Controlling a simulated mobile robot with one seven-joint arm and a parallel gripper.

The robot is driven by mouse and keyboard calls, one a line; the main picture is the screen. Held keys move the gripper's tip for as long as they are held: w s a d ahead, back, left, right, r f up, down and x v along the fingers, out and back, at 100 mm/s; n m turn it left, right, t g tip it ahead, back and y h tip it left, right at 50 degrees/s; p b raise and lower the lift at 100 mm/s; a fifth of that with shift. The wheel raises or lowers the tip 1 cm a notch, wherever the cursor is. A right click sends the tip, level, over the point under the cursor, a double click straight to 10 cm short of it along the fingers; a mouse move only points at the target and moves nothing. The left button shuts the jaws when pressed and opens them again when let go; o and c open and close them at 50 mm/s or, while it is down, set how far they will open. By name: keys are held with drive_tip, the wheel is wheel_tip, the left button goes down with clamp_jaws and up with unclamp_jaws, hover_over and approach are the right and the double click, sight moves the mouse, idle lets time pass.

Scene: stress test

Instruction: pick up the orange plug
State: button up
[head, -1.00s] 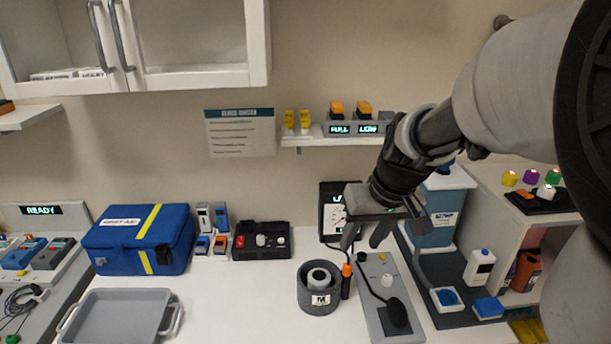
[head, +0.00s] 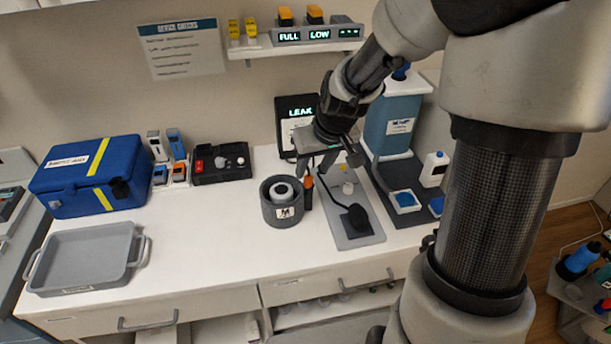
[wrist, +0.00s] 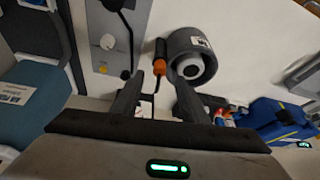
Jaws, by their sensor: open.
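The orange plug (head: 308,183) has a black body and an orange end with a dark cord. It stands close beside a dark grey round cup (head: 283,212) on the white counter. In the wrist view the orange plug (wrist: 159,67) appears between my finger lines, just beyond the fingertips. My gripper (head: 328,163) is over the counter near the plug, its fingers pointing down. In the wrist view my gripper (wrist: 157,88) has its fingers apart with nothing held between them. The plug's exact distance from the fingers is hard to tell.
A grey panel (head: 343,222) with a black cord end lies right of the plug. A screen reading LEAK (head: 297,114) stands behind. A blue dispenser (head: 390,125) is to the right. A black switch box (head: 207,177), blue case (head: 75,195) and grey tray (head: 88,252) are left. Counter between tray and cup is free.

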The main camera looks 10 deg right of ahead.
sight(309, 177)
drive_tip(key=x, duration=0.5)
clamp_jaws()
